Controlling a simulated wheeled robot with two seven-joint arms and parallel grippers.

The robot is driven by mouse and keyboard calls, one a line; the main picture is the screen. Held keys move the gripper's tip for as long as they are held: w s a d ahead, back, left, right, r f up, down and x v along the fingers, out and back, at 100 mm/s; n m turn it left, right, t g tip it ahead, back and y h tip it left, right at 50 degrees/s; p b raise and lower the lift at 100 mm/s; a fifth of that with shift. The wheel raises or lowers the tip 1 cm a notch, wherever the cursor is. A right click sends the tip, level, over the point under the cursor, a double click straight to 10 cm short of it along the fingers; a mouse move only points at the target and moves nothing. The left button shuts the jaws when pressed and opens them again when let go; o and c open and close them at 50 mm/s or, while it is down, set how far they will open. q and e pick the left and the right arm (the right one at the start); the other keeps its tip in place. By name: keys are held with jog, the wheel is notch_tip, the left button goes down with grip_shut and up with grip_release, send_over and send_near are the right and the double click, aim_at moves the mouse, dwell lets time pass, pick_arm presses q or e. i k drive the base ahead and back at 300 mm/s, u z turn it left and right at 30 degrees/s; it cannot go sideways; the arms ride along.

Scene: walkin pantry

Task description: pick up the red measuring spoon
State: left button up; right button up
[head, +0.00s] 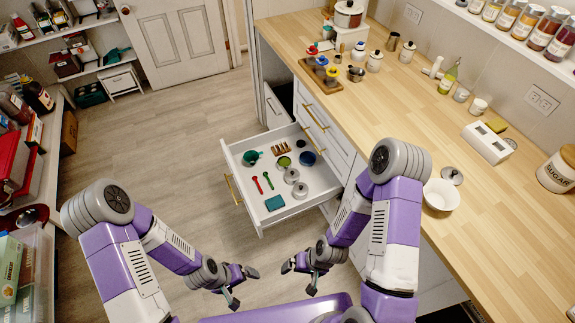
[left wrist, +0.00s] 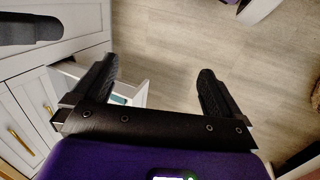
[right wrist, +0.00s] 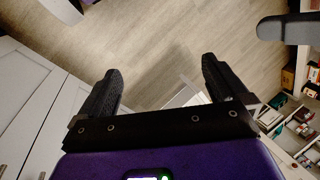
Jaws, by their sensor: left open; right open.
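Two slim red utensils lie side by side in the open white drawer (head: 232,168). One red spoon (head: 268,181) lies on the right, and another red utensil (head: 257,185) lies just left of it. They are too small to tell which is the measuring spoon. My left gripper (head: 244,288) is open and empty, in front of the drawer and apart from it; its spread fingers show in the left wrist view (left wrist: 157,72). My right gripper (head: 299,279) is also open and empty, to its right; its fingers show in the right wrist view (right wrist: 162,70). Neither wrist view shows the red utensils.
The drawer also holds a green cup (head: 251,158), a blue round item (head: 307,158), metal tins (head: 300,190) and a teal block (head: 275,202). The wooden counter (head: 405,110) runs along the right. Shelves stand at left, with open floor (head: 165,160) between.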

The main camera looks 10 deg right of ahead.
aim_at(254, 178)
jog(key=k, duration=0.55)
jog(key=u, duration=0.5)
jog(key=i, duration=1.05)
jog(key=z, duration=0.65)
